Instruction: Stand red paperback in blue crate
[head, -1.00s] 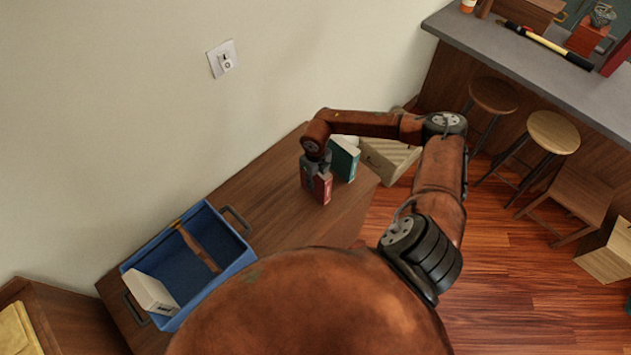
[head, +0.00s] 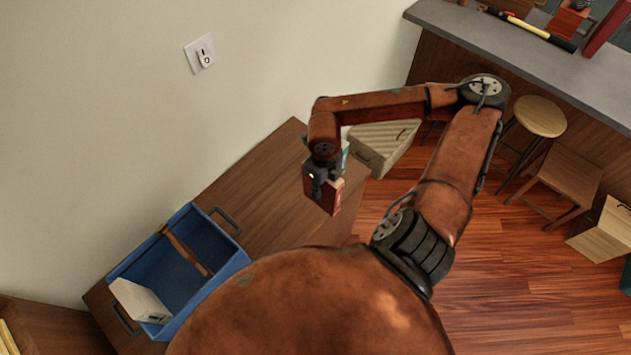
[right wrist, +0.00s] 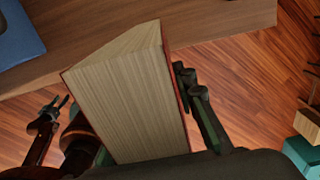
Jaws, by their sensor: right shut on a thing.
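My right gripper (head: 322,188) is shut on the red paperback (head: 330,197) and holds it upright near the table's right end. In the right wrist view the paperback (right wrist: 128,95) shows its cream page block and a thin red cover edge, between my fingers. The blue crate (head: 243,262) sits on the table to the left, well apart from the paperback. A corner of it shows in the right wrist view (right wrist: 15,40). A white book (head: 140,300) leans in its near-left end. My left gripper is outside the head view; a dark part at the left of the wrist view may be it.
A wooden hammer-like tool (head: 185,250) lies across the crate. The wooden table (head: 265,190) is clear between crate and paperback. A beige box (head: 383,147) stands beyond the table's right end.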

